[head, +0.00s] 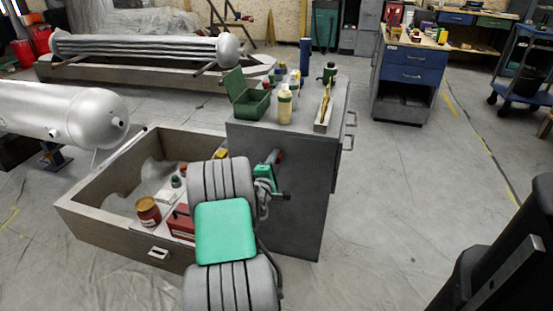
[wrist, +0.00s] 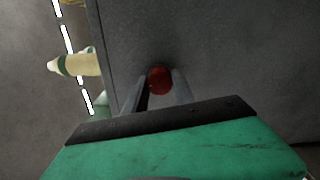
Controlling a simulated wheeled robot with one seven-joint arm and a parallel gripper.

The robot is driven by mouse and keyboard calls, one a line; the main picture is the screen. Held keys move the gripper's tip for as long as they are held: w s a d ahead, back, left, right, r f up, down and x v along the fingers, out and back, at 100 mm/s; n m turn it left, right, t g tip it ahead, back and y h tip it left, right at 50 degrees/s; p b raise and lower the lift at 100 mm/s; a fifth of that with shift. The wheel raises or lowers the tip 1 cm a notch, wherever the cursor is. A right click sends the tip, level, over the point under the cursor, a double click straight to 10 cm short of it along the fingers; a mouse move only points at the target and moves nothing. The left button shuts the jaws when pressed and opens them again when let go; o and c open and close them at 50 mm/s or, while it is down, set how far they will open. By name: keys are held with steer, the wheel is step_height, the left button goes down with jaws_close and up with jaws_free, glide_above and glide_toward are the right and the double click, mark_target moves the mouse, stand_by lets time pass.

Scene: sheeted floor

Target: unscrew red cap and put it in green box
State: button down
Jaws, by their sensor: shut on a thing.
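The red cap (wrist: 159,80) sits between the two fingers of my gripper (wrist: 158,95) in the wrist view, with the grey side of the cabinet behind it. In the head view a small bit of red (head: 279,155) shows at the tip of my gripper (head: 274,160), in front of the cabinet's side. My gripper is shut on the red cap. What the cap is fixed to, if anything, is hidden. The green box (head: 251,104) stands on the cabinet top at its left, with its lid raised. Its inside is mostly hidden.
On the grey cabinet (head: 300,205) stand a cream bottle (head: 285,107), several other bottles and a narrow tray (head: 323,118). An open drawer (head: 95,228) at the left holds a red jar (head: 148,211) and a red box (head: 181,224).

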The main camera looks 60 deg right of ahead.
steer(key=shift+s+a+b, duration=0.2)
steer(key=shift+a+b, duration=0.1)
steer(key=shift+a, duration=0.9)
steer(key=shift+s+a+b, duration=0.15)
steer(key=shift+a+b, duration=0.15)
steer(key=shift+a, duration=0.85)
steer(key=shift+s+a+b, duration=0.2)
steer(key=shift+a+b, duration=0.1)
steer(key=shift+a, duration=0.7)
steer(key=shift+s+a+b, duration=0.15)
steer(key=shift+a+b, duration=0.15)
steer(key=shift+a, duration=0.7)
